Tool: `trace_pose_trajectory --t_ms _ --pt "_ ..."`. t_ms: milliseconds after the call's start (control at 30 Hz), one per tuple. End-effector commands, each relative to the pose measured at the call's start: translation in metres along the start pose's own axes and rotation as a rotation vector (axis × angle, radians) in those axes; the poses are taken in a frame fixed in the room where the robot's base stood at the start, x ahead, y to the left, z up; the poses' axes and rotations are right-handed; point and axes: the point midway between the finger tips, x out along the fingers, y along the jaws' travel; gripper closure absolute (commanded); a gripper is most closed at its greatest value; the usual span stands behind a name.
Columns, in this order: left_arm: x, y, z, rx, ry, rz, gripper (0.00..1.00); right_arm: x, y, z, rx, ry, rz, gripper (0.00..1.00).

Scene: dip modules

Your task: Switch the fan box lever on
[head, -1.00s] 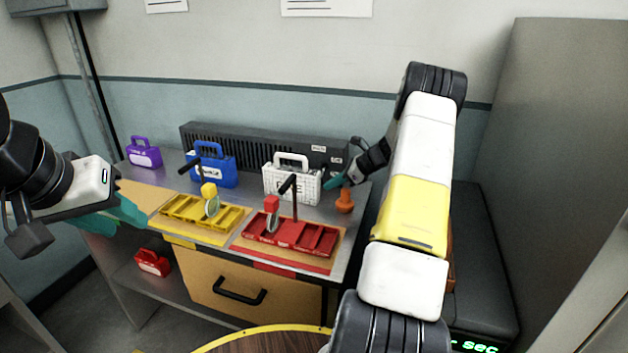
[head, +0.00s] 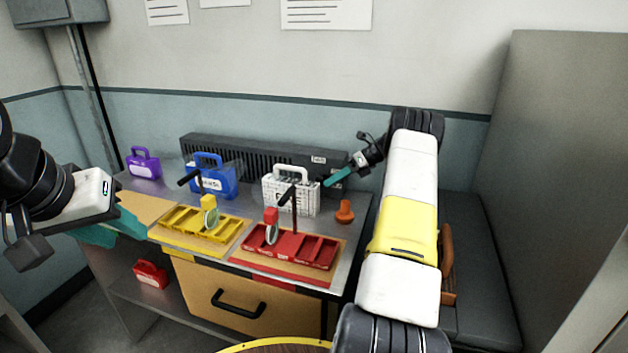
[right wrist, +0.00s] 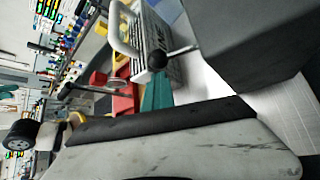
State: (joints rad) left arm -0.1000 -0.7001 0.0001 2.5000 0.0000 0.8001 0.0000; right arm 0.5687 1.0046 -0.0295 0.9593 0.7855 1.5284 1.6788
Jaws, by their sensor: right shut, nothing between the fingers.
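The fan box is the long dark grey vented box (head: 255,150) at the back of the bench. In the right wrist view its dark side (right wrist: 255,35) fills the upper right, and a lever with a black ball knob (right wrist: 156,59) sticks out from it. My right gripper (head: 334,179) is shut and empty, its teal fingers at the box's right front. In the right wrist view the teal fingers (right wrist: 157,92) are close to the knob; I cannot tell if they touch. The lever is not clear in the head view. My left gripper (head: 100,232) hangs left of the bench, its fingers partly hidden.
A white crate-like case (head: 290,195) stands just left of my right gripper, and an orange knob-shaped object (head: 345,212) in front. Blue (head: 212,182) and purple (head: 143,163) cases stand further left. Yellow (head: 190,222) and red (head: 290,247) trays fill the bench front.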

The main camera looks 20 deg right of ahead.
Motion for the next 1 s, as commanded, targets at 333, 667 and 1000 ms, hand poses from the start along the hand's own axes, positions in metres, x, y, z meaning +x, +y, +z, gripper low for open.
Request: trace_pose_trajectory --t_ms 333,667,1000 --pt "0.0 0.0 0.0 0.0 0.0 0.0 0.64 -0.004 0.006 0.01 -0.005 -0.003 0.002 1.0" --pt "0.0 0.0 0.0 0.0 0.0 0.0 0.64 -0.007 0.009 0.013 -0.004 -0.003 0.003 1.0" --pt "0.0 0.0 0.0 0.0 0.0 0.0 0.64 -0.033 0.008 0.012 -0.005 -0.004 -0.001 1.0"
